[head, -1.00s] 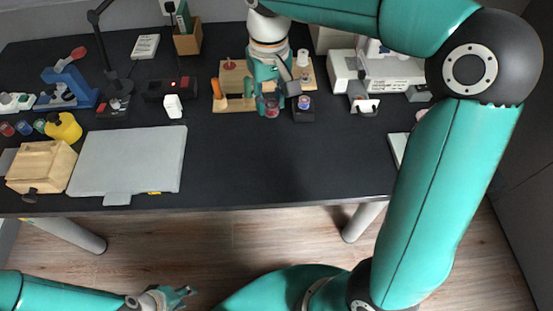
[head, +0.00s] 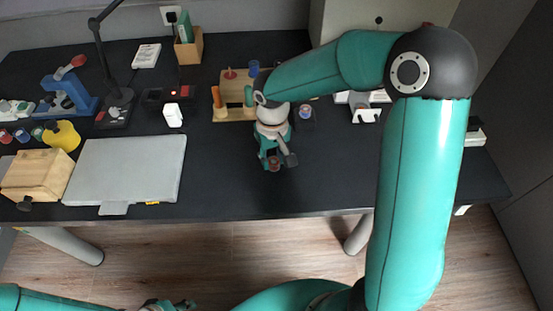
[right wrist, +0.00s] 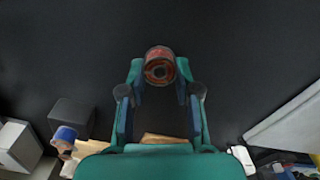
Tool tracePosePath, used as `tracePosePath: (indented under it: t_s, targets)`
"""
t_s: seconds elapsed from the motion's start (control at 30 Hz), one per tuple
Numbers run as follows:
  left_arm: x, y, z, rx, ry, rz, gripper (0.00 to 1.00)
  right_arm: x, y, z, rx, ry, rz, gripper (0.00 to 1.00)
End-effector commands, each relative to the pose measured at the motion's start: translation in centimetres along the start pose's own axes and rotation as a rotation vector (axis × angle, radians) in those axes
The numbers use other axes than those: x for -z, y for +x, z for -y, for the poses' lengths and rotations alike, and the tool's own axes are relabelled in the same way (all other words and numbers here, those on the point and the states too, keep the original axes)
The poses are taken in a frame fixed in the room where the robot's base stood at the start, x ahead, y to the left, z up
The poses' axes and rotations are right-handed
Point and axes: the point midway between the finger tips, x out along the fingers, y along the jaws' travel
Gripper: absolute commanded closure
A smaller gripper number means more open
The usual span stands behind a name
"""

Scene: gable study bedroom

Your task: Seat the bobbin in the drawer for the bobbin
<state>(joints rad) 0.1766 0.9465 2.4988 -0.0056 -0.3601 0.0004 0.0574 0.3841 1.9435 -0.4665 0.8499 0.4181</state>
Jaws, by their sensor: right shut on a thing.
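The bobbin (right wrist: 160,66), reddish with a copper-coloured ring and dark hole, sits between the fingertips of my right gripper (right wrist: 160,80). In the head view the bobbin (head: 274,163) shows at the tips of my right gripper (head: 271,160), over the bare middle of the black desk. The gripper is shut on it. A pale wooden box (head: 35,172) with a dark knob at its front stands at the left desk edge. It looks like the drawer unit; its inside is not visible. My left gripper (head: 168,304) is cut off by the bottom edge.
A grey flat board (head: 128,168) lies right of the wooden box. A yellow object (head: 61,135) and small coloured spools stand behind the box. A lamp (head: 112,75), a white block (head: 173,115) and a wooden peg board (head: 235,80) stand farther back. The front right desk is clear.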

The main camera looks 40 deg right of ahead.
Motion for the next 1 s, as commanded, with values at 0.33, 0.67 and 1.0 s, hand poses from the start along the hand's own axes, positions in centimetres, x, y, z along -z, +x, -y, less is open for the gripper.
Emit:
tracePosePath:
  t_s: [0.33, 0.67, 1.0]
  targets:
    - [0.0, 0.2, 0.1, 0.000, 0.000, 0.000, 0.60, 0.0, 2.0, 0.0, 0.000, 0.000, -0.001, 0.85]
    - [0.0, 0.4, 0.1, 0.000, 0.000, 0.000, 0.60, 0.0, 2.2, 0.0, 0.001, -0.001, -0.001, 0.45]
    - [0.0, 0.2, 0.1, 0.000, 0.000, 0.000, 0.60, 0.1, 2.0, 0.1, 0.001, -0.002, -0.001, 0.43]
